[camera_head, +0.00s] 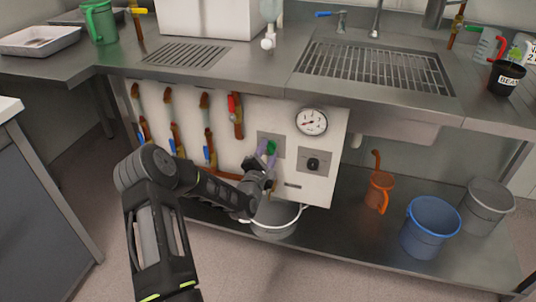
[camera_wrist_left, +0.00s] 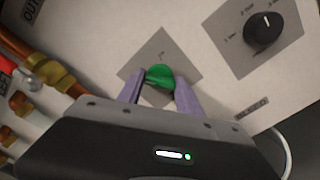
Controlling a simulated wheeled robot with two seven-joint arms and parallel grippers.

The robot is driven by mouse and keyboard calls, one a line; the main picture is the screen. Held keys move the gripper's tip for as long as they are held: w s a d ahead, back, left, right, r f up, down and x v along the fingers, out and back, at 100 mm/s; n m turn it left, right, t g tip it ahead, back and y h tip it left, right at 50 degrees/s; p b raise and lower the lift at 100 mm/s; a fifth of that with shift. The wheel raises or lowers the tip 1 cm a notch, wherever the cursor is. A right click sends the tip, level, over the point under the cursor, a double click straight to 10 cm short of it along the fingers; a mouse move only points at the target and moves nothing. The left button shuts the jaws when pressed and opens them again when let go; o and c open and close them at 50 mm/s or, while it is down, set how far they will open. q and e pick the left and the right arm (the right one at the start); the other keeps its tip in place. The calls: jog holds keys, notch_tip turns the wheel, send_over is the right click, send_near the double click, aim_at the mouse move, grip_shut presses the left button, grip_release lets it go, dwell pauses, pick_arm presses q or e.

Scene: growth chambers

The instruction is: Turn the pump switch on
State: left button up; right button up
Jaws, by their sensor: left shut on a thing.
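The green pump switch (camera_head: 271,147) sits on a grey square plate (camera_head: 262,138) on the white panel under the counter. In the left wrist view the switch (camera_wrist_left: 160,76) is a green knob on its grey plate (camera_wrist_left: 185,62). My left gripper (camera_head: 266,152) is at the switch, and its purple fingers (camera_wrist_left: 160,92) are shut on it, one on each side. The fingers hide part of the switch, so I cannot tell its exact angle. My right gripper is not in view.
A black dial (camera_head: 312,163) and a round gauge (camera_head: 311,121) are right of the switch. Copper pipes with valves (camera_head: 206,130) are to the left.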

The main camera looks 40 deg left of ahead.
pick_arm(q)
jog(key=m+b, duration=0.2)
jog(key=m, duration=0.1)
jog(key=shift+f, duration=0.2)
jog(key=m+b, duration=0.3)
jog(key=m, duration=0.2)
jog(key=m+b, duration=0.4)
jog(key=m, duration=0.1)
jog(key=shift+m+b, duration=0.95)
jog(key=shift+m, duration=0.45)
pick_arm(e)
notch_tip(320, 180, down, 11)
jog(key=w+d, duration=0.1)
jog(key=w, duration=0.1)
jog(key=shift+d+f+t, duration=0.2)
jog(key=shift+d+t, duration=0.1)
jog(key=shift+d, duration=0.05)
pick_arm(q)
jog(key=shift+r, duration=0.1)
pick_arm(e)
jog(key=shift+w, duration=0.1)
pick_arm(q)
jog(key=o, duration=1.4)
jog(key=shift+c, duration=0.2)
